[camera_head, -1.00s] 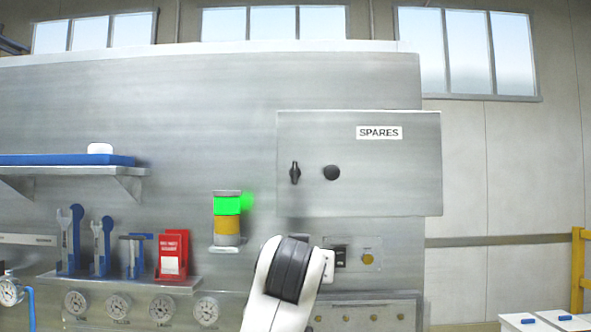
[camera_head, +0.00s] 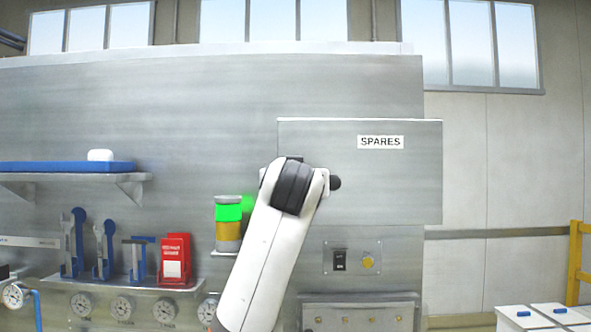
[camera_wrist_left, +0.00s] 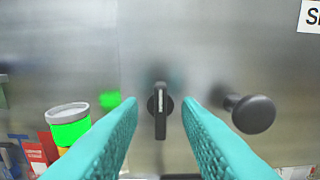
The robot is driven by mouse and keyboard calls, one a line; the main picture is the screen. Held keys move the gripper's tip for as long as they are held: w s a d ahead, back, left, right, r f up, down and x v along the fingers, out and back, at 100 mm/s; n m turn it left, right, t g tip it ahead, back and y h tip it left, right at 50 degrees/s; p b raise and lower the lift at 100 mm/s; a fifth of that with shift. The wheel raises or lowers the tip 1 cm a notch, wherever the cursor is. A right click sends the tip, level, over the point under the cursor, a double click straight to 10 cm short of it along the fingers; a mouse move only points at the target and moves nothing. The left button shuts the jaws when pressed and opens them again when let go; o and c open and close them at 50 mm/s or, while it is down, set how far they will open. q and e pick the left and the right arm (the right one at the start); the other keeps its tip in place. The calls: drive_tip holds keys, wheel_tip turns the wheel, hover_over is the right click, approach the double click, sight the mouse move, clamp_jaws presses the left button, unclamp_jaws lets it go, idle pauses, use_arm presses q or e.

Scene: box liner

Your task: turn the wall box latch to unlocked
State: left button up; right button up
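The wall box (camera_head: 400,185) marked SPARES is a closed grey metal box on the panel. Its black latch (camera_wrist_left: 160,105) shows in the left wrist view, with its pale-marked handle upright. In the head view my left arm hides the latch. The round black knob (camera_wrist_left: 252,113) is to the right of the latch; its edge shows past my arm in the head view (camera_head: 335,183). My left gripper (camera_wrist_left: 160,112) is open, with one teal finger on each side of the latch and visible gaps to it. My right gripper is not in view.
A green-lit stack light (camera_head: 228,222) stands below left of the box. A switch plate (camera_head: 352,257) sits below the box.

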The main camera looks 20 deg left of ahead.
use_arm(q)
drive_tip(key=shift+x, duration=0.95)
drive_tip(key=shift+c, duration=0.2)
drive_tip(key=c, duration=0.6)
